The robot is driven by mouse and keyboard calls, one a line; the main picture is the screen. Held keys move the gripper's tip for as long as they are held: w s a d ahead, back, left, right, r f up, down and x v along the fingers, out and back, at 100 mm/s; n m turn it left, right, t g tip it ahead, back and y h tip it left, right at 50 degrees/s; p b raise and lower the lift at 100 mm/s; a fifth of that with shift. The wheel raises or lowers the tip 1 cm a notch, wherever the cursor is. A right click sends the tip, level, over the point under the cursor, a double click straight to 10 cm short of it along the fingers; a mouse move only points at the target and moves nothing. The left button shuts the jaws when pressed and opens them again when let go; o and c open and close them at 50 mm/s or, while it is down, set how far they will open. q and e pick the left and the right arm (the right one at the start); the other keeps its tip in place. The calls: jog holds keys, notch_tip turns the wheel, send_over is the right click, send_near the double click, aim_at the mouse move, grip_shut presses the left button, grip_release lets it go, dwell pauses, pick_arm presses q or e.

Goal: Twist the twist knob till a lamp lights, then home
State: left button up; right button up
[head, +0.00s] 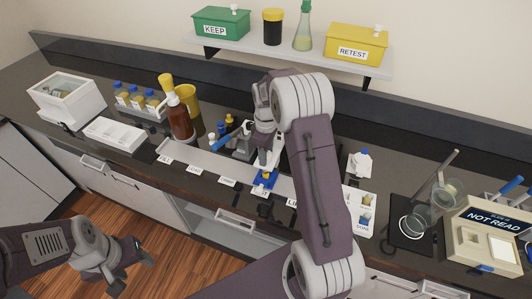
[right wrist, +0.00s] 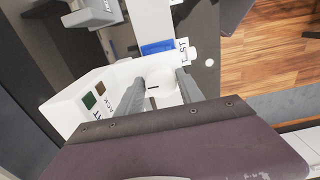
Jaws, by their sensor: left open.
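The twist knob (right wrist: 160,88) is a round white knob with a dark mark, on a white tester box (right wrist: 62,92). My right gripper (right wrist: 160,79) has one finger on each side of it, close against it. The box carries a dark green lamp (right wrist: 88,101) and a brown lamp (right wrist: 100,88); neither looks lit. A blue piece (right wrist: 158,47) with a label lies beyond the knob. In the head view my right arm hides most of the tester. My left gripper (head: 132,266) is open and empty, low at the left, in front of the counter.
A brown bottle (head: 180,120), a yellow cup (head: 187,97) and a rack of jars (head: 140,104) stand left on the counter. A tilted glass vessel (head: 445,193) and a NOT READ box (head: 480,255) are at right. A shelf (head: 300,52) hangs above.

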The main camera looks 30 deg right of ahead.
grip_shut()
jog(key=shift+r+m+p, duration=0.2)
jog(key=shift+m+p, duration=0.25)
jog(key=shift+m, duration=0.15)
jog(key=shift+f+m, duration=0.1)
jog(key=shift+m, duration=0.6)
jog(key=o, duration=0.5)
grip_release()
jog(key=shift+o, duration=0.2)
